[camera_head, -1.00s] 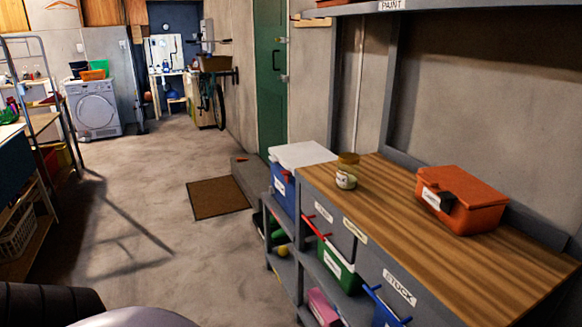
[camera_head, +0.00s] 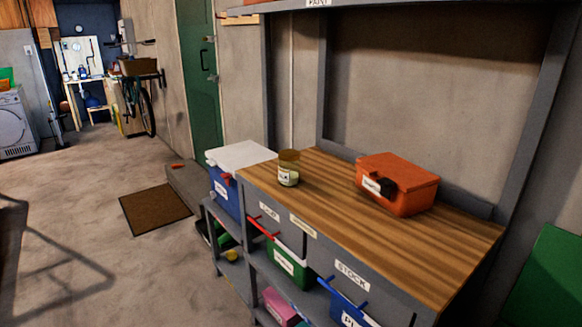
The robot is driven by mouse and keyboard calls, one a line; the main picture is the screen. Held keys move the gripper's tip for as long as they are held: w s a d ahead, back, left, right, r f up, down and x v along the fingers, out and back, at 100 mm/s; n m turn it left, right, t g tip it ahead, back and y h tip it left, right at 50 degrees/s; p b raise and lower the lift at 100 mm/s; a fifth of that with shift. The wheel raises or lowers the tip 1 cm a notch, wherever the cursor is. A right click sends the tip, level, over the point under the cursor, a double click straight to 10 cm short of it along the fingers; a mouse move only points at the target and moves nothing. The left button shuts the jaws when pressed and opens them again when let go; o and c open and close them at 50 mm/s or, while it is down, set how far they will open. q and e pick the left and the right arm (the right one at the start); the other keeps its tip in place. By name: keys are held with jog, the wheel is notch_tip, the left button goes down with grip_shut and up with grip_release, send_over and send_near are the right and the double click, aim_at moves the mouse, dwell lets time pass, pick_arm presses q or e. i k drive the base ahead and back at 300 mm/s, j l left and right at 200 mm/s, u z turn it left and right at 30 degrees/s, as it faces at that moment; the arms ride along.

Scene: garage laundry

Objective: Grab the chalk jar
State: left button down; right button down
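A small jar (camera_head: 288,177) with a pale label stands upright at the far left end of the wooden workbench top (camera_head: 350,229). Its upper part is brownish and see-through. I cannot read the label, so I cannot tell if it is the chalk jar. Nothing touches the jar. Neither of my grippers shows in the head view.
An orange toolbox (camera_head: 411,187) sits on the bench right of the jar. A blue box with a white lid (camera_head: 239,156) stands left of the bench top. Labelled drawers and bins (camera_head: 285,262) fill the bench front. A brown mat (camera_head: 155,206) lies on open floor.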

aim_at(289, 172)
jog(key=i+j, duration=0.25)
jog(key=j, duration=0.2)
jog(key=i+j+z, duration=0.2)
jog(key=j+z, duration=0.2)
jog(key=j, duration=0.2)
jog(key=i, duration=0.05)
